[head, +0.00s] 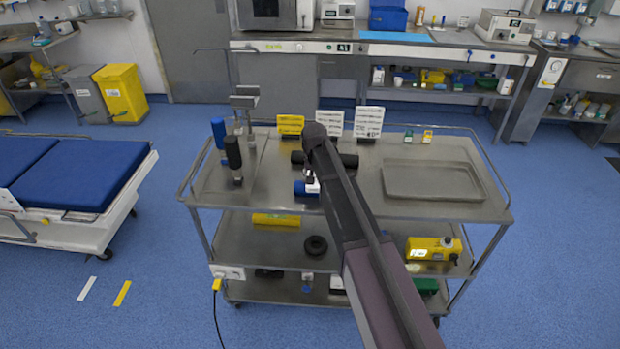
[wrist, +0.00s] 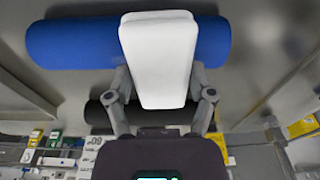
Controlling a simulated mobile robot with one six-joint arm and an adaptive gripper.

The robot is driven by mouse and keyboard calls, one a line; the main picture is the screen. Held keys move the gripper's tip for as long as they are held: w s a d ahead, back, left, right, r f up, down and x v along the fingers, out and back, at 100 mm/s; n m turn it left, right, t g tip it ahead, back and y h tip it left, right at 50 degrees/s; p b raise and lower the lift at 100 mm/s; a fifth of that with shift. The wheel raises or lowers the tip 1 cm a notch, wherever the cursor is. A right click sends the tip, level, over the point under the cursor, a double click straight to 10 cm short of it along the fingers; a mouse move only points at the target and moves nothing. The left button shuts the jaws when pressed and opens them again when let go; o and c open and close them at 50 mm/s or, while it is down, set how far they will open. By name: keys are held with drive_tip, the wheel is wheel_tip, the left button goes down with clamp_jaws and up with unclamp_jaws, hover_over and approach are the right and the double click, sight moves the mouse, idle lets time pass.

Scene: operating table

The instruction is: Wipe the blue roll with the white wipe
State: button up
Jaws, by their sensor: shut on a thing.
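The blue roll (wrist: 75,42) lies across the upper part of the wrist view. In the head view its left end (head: 302,188) shows on the cart's top shelf, the rest hidden behind my arm. The white wipe (wrist: 158,60) is a pale block between my gripper's fingers (wrist: 160,88), and they are shut on it. The wipe overlaps the middle of the blue roll in the wrist view; I cannot tell whether they touch. A bit of the wipe shows in the head view (head: 312,186) beside the roll.
A black roll (head: 348,160) lies behind the blue roll. A shallow metal tray (head: 392,196) stands right on the cart top. Blue (head: 218,132) and black (head: 233,152) upright handles stand left. Yellow (head: 290,124) and white (head: 368,121) signs stand along the back edge.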

drive_tip(key=shift+s+d, duration=0.1)
drive_tip(key=shift+d, duration=0.2)
drive_tip(key=shift+d, duration=1.85)
drive_tip(key=shift+r+p, duration=3.05)
drive_tip(key=shift+p, duration=0.1)
wheel_tip(320, 180, up, 3)
drive_tip(key=p, duration=0.3)
